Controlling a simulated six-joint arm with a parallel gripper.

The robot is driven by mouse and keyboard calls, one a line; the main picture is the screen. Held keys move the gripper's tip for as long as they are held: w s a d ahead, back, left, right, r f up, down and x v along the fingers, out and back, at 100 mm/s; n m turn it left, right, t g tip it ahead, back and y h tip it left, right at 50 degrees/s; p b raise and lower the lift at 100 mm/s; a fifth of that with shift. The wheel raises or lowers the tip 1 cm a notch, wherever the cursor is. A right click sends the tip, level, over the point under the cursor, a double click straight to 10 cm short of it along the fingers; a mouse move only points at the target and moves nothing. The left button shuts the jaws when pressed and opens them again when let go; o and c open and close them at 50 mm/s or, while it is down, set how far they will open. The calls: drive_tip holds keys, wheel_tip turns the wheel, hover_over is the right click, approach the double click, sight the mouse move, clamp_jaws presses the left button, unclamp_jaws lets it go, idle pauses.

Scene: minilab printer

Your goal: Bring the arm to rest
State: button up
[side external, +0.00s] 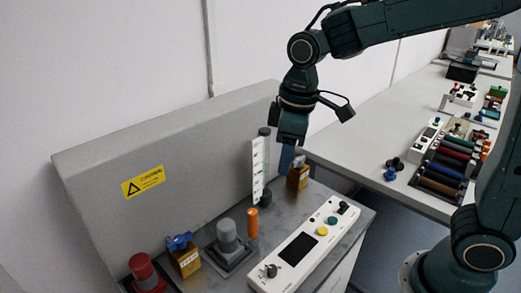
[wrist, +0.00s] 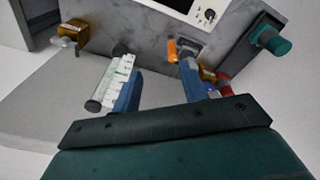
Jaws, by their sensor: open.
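My gripper (side external: 287,158) hangs from my arm above the back of the grey machine top, with its blue fingers pointing down. In the wrist view my gripper (wrist: 160,85) is open, its two blue fingers apart with nothing held between them. In the side view a white upright strip with green marks (side external: 258,170) stands just left of the fingers, beside a dark post. In the wrist view the strip (wrist: 113,80) shows close by the left finger; whether they touch I cannot tell. A brass padlock (side external: 298,175) is just right of and below the fingers.
A white control panel (side external: 282,258) with a dark screen lies along the machine's front. An orange cylinder (side external: 252,222), a grey knob (side external: 227,235), a yellow padlock (side external: 187,262) and a red knob (side external: 144,270) stand at left. A grey backboard (side external: 180,150) rises behind. A bench (side external: 355,140) stands right.

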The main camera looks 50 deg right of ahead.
drive_tip(key=s+d+r+m+t, duration=0.1)
drive_tip(key=s+d+m+t, duration=0.1)
drive_tip(key=s, duration=0.6)
drive_tip(key=s+d+r+m+t, duration=0.2)
drive_tip(key=s+d+m, duration=0.2)
drive_tip(key=s+d, duration=0.2)
drive_tip(key=shift+s+d+r+m, duration=0.2)
drive_tip(key=shift+s+m, duration=0.2)
drive_tip(key=shift+s, duration=1)
drive_tip(key=shift+o, duration=0.3)
